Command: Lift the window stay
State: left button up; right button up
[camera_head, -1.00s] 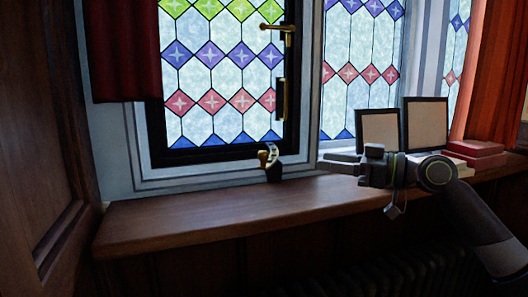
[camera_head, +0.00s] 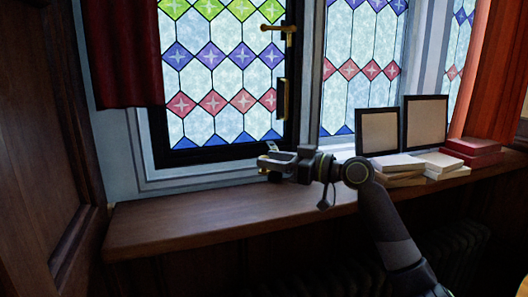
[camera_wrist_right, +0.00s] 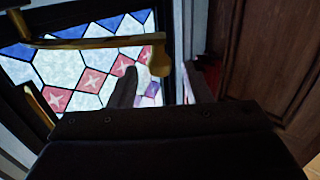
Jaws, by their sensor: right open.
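The window stay (camera_wrist_right: 95,43) is a brass bar with a rounded knob at its end. In the right wrist view it crosses the upper left, and its knob lies in line with the gap between my fingertips. In the head view a pale end of the stay (camera_head: 272,146) shows at the foot of the dark window frame; my right gripper hides the rest. My right gripper (camera_head: 264,164) points left over the sill at the stay. In the wrist view its two fingers (camera_wrist_right: 160,88) are apart with nothing held. I cannot tell whether they touch the knob. My left gripper is out of view.
The wooden sill (camera_head: 190,225) is clear to the left. Picture frames (camera_head: 380,133), pale books (camera_head: 398,163) and red books (camera_head: 472,148) stand to the right. A brass window handle (camera_head: 277,28) is higher up. A dark red curtain (camera_head: 125,55) hangs at the left.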

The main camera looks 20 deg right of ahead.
jog(key=shift+p+x, duration=0.35)
jog(key=shift+x, duration=1.05)
jog(key=shift+d, duration=0.1)
grip_shut()
